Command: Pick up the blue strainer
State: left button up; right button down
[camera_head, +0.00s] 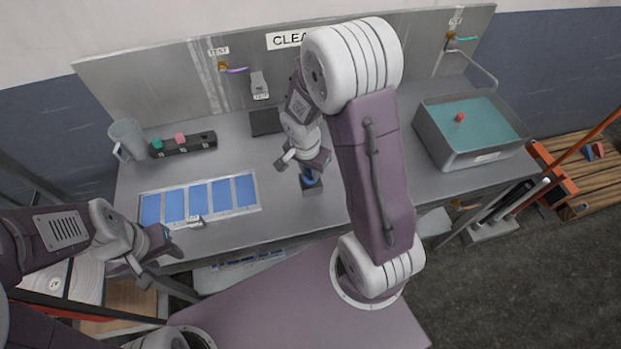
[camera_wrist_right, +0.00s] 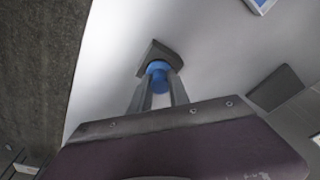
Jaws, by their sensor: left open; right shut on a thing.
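The blue strainer (camera_head: 309,178) is a small blue piece at a dark block (camera_head: 312,189) near the middle of the table. In the right wrist view the blue strainer (camera_wrist_right: 158,74) sits between my right fingers, with the dark block (camera_wrist_right: 158,56) just beyond it. My right gripper (camera_head: 308,165) is shut on the strainer; in the right wrist view its fingers (camera_wrist_right: 158,95) flank the blue part. I cannot tell whether the strainer is clear of the block. My left gripper (camera_head: 160,258) is open and empty near the table's front left edge.
A tray with blue panels (camera_head: 262,198) lies left of the block. A pitcher (camera_head: 127,139) and a dark rack (camera_head: 184,145) with small coloured pieces stand at the back left. A grey basin (camera_head: 447,150) of teal liquid stands at the right. A dark pad (camera_head: 265,122) lies behind.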

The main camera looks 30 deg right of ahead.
jog(key=shift+s, duration=0.1)
jog(key=r, duration=0.2)
jog(key=d+r, duration=0.1)
jog(key=r, duration=0.1)
jog(key=shift+d+r, duration=0.1)
jog(key=shift+r, duration=0.15)
jog(key=s+d+r, duration=0.1)
jog(key=d+r, duration=0.5)
jog(key=d, duration=0.4)
jog(key=shift+s+d+r, duration=0.2)
jog(key=shift+s, duration=0.15)
